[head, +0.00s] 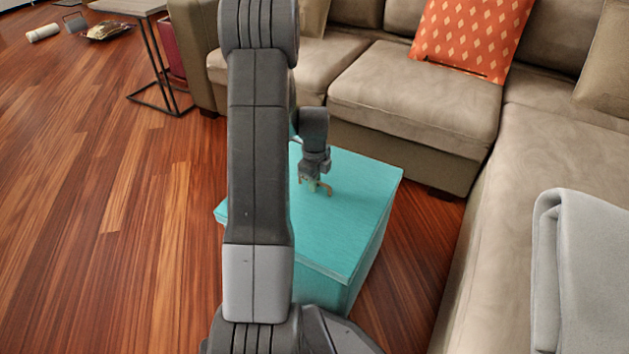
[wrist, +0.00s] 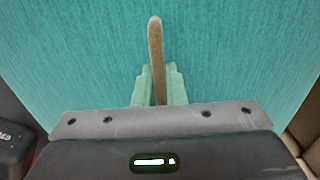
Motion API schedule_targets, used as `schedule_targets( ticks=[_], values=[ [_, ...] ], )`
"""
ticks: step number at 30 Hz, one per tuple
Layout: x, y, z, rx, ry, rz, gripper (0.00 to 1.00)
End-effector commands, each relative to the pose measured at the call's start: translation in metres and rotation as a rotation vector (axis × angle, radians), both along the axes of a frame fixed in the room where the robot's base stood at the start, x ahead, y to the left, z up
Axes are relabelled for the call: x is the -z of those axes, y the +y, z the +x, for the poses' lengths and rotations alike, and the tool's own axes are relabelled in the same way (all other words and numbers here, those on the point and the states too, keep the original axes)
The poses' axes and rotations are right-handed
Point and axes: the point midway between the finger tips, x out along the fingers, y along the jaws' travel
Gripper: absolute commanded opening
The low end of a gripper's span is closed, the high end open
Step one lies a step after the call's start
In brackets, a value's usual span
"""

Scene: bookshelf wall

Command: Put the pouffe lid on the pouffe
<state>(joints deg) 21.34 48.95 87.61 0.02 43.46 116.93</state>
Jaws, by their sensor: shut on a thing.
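The pouffe lid (head: 350,220) is a flat teal square, seen near the middle of the head view. It lies over the teal pouffe (head: 338,296), whose box body shows below the lid's front edge. I cannot tell whether the lid is fully seated or slightly above the body. My gripper (head: 317,187) is over the lid's top, shut on its tan loop handle (head: 328,190). In the wrist view, the pale fingers (wrist: 157,82) pinch the handle (wrist: 155,45), and the lid's teal surface (wrist: 80,55) fills the background. My arm hides the lid's left part.
A beige sofa (head: 415,95) stands behind and to the right, close to the pouffe. An orange cushion (head: 470,35) and a grey blanket (head: 585,250) lie on it. A side table (head: 130,6) is at the back left. The wooden floor (head: 110,220) at left is open.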

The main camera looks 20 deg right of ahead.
Motion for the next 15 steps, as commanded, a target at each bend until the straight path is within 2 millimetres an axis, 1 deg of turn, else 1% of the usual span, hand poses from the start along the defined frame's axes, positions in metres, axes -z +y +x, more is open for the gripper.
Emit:
schedule_targets(
  ticks=[9,10,12,13,14,15],
  values=[
    [0.0005,-0.0004,0.0008,0.000,-0.003,-0.002,0.00],
    [0.0005,-0.0004,0.0008,0.000,-0.003,-0.002,0.13],
    [0.0006,-0.0004,0.0008,0.000,-0.002,-0.001,0.26],
    [0.0007,-0.0003,0.0007,0.000,-0.002,-0.001,0.32],
    [0.0008,-0.0003,0.0005,0.000,-0.002,-0.001,0.36],
    [0.0010,-0.0002,0.0005,0.000,-0.002,-0.001,0.36]
  ],
)
